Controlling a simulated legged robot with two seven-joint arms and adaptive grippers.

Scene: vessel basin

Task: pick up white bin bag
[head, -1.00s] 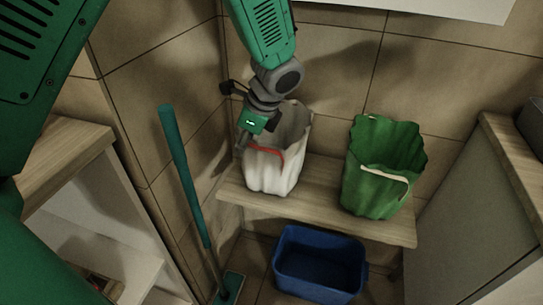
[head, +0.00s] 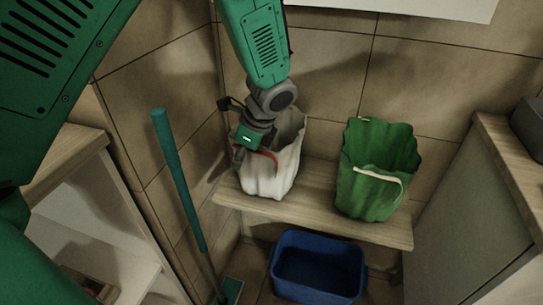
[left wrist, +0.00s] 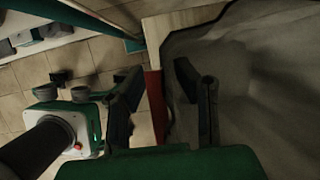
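The white bin bag (head: 272,178) stands upright and open-topped on the left part of a wooden shelf (head: 320,205). A red band (head: 268,156) runs along its near rim. My left gripper (head: 240,158) reaches down from above at the bag's left rim. In the left wrist view its two fingers (left wrist: 163,100) are apart, with the red band (left wrist: 156,105) and the bag's rim between them. The bag's pale inside (left wrist: 265,85) fills the right of that view. I cannot tell whether the fingers touch the bag. My right gripper is not in view.
A green bag (head: 372,190) with a pale band stands on the shelf to the right. A blue bin (head: 318,285) is below. A green-handled mop (head: 180,180) leans at the left. Cabinets stand on both sides, and a tiled wall is behind.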

